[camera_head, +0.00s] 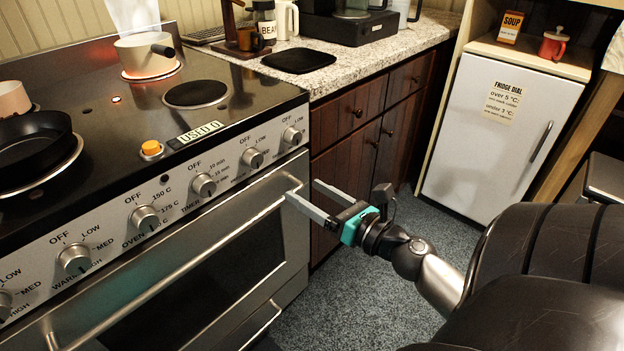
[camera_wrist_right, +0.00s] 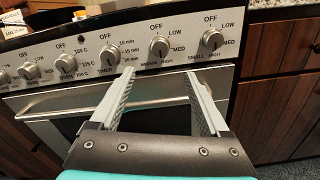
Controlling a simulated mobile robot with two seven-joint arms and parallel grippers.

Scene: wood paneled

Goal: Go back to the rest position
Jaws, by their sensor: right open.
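My right gripper (camera_head: 312,200) is open and empty in front of the right end of the stove, near the end of the oven door handle (camera_head: 200,250). Its arm reaches in from the lower right. In the right wrist view the two fingers of this gripper (camera_wrist_right: 160,100) are spread apart, with nothing between them but the stove front. The oven handle passes behind the fingers in that view; I cannot tell whether they touch it. My left gripper is not in the head view.
The stove's control knobs (camera_head: 204,186) run along its front. A white pot (camera_head: 146,56) and a black pan (camera_head: 34,148) stand on the stove top. Wooden cabinets (camera_head: 345,160) and a small fridge (camera_head: 505,130) stand to the right. The carpeted floor (camera_head: 360,300) is open.

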